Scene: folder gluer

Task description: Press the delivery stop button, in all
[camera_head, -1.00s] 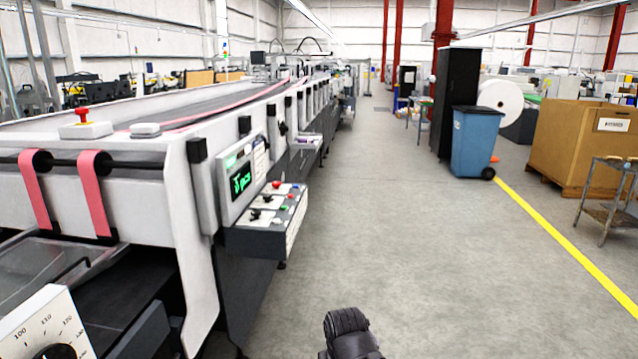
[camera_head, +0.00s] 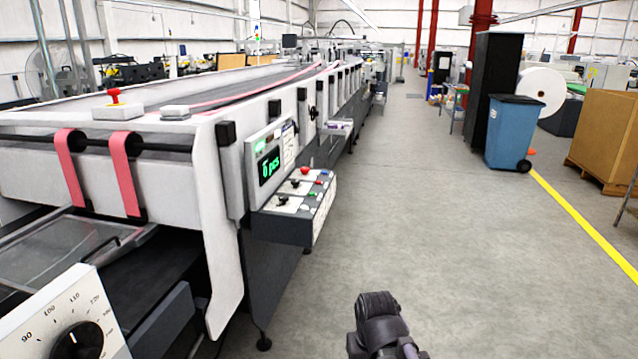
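A red mushroom-shaped button (camera_head: 114,95) stands on a pale box on top of the folder gluer's near end frame, at the upper left. A control panel (camera_head: 285,222) juts from the machine's side, with a red button (camera_head: 304,171), small blue, red and green buttons and dark knobs. No label is legible that tells which one is the delivery stop button. A dark part of my arm shows at the bottom centre, well apart from the panel and the red buttons. My gripper's fingers are not in view.
A display (camera_head: 269,165) with green digits is above the panel. A dial plate (camera_head: 62,318) is at lower left; pink belts (camera_head: 70,172) cross the end. The grey aisle (camera_head: 420,200) is clear. A blue bin (camera_head: 513,132) and cardboard box (camera_head: 606,135) stand right.

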